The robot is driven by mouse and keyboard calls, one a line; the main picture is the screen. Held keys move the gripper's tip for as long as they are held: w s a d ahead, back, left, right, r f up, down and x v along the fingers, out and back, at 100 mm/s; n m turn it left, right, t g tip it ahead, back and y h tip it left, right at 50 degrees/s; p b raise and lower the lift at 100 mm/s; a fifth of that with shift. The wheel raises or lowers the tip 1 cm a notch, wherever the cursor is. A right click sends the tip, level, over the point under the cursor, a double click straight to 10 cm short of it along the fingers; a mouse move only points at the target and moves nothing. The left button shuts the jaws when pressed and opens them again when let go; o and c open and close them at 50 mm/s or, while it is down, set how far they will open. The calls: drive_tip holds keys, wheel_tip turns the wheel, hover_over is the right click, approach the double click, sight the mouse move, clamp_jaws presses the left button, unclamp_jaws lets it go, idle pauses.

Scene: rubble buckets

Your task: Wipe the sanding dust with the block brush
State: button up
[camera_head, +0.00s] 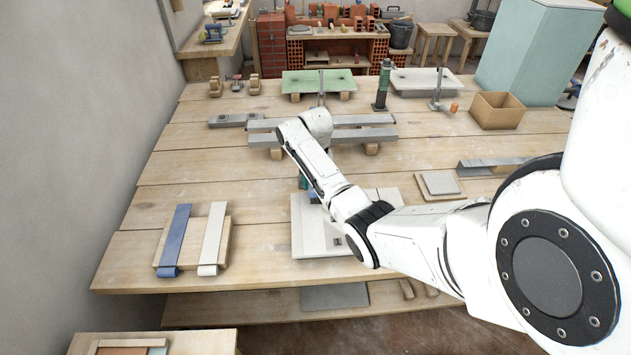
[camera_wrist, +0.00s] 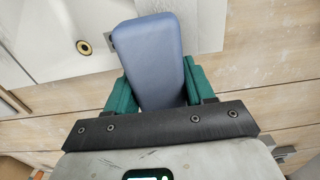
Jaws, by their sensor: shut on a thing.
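My gripper (camera_wrist: 160,88) is shut on a blue-grey block with rounded corners, the block brush (camera_wrist: 150,45), held between its green fingers. The brush's bristles are hidden beneath it. In the head view my arm hides most of the gripper and the brush; only a bit of green shows beside the arm. A pale white panel (camera_head: 309,238) lies on the bench under my forearm. It also shows in the wrist view (camera_wrist: 45,62), with a brass ring. The brush overlaps the panel in that view; I cannot tell whether they touch. I cannot make out the sanding dust clearly.
A board with a blue strip (camera_head: 175,240) and a white strip (camera_head: 213,238) lies at the left. Metal bars (camera_head: 352,136), a green-topped panel (camera_head: 318,81), a green bottle-like tool (camera_head: 383,84) and a cardboard box (camera_head: 497,111) stand farther back. The bench's left middle is clear.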

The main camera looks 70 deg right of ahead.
drive_tip(key=shift+f, duration=0.35)
drive_tip(key=shift+w, duration=0.1)
drive_tip(key=shift+w+a+f+b, duration=0.1)
drive_tip(key=shift+w+a+b, duration=0.1)
drive_tip(key=shift+w+a, duration=0.4)
drive_tip(key=shift+w+a+f+b, duration=0.1)
drive_tip(key=shift+w+a+b, duration=0.05)
drive_tip(key=shift+w, duration=0.75)
drive_tip(key=shift+r, duration=0.1)
drive_tip(key=shift+w+r+p, duration=0.1)
drive_tip(key=shift+r+p, duration=0.4)
drive_tip(key=shift+p, duration=0.25)
drive_tip(key=shift+r, duration=0.25)
